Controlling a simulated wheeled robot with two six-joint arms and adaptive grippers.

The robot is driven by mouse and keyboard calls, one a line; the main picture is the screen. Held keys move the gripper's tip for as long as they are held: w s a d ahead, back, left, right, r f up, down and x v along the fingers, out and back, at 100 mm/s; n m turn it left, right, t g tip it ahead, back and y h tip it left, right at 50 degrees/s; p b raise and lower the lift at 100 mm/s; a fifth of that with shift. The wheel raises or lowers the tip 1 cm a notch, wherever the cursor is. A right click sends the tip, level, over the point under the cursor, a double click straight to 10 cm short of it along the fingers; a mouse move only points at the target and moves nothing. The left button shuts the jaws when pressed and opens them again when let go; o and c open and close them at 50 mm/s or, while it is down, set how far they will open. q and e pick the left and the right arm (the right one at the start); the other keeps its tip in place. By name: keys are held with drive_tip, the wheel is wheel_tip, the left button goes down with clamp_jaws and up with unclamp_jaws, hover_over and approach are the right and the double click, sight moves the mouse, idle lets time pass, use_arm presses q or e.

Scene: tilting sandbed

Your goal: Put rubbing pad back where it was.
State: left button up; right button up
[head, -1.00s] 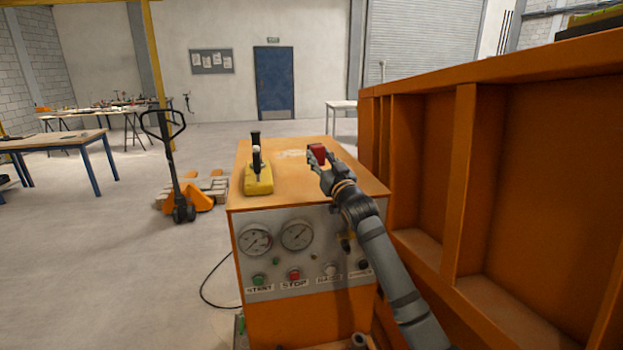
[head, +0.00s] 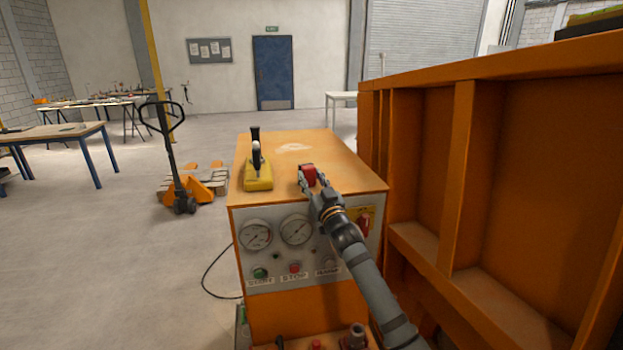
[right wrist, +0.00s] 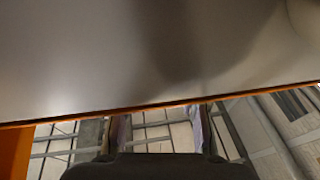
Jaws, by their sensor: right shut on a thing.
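The rubbing pad appears to be the small red block (head: 309,173) in the head view. My right gripper (head: 307,180) is shut on it, with fingers on its sides. The pad is over the front half of the orange control cabinet's top (head: 342,171). I cannot tell whether it touches the top. In the right wrist view a pale grey surface fills the upper part, and the pad cannot be made out. My left gripper is out of view.
A yellow block with a black upright handle (head: 258,180) stands left of the pad. A pale patch (head: 293,148) lies behind the pad. A tall orange ribbed wall (head: 520,170) rises close on the right. Gauges and buttons (head: 297,230) cover the cabinet front.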

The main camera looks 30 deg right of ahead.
sight(310, 180)
drive_tip(key=o, duration=1.1)
drive_tip(key=shift+o, duration=0.2)
drive_tip(key=shift+r, duration=0.15)
drive_tip(key=b+v, duration=0.1)
drive_tip(key=v, duration=0.1)
drive_tip(key=f+b+v, duration=0.1)
drive_tip(key=b+v, duration=0.1)
drive_tip(key=v, duration=0.1)
drive_tip(key=b+v, duration=0.3)
drive_tip(key=v, duration=0.3)
drive_tip(key=shift+s+r, duration=0.25)
drive_tip(key=shift+s, duration=0.25)
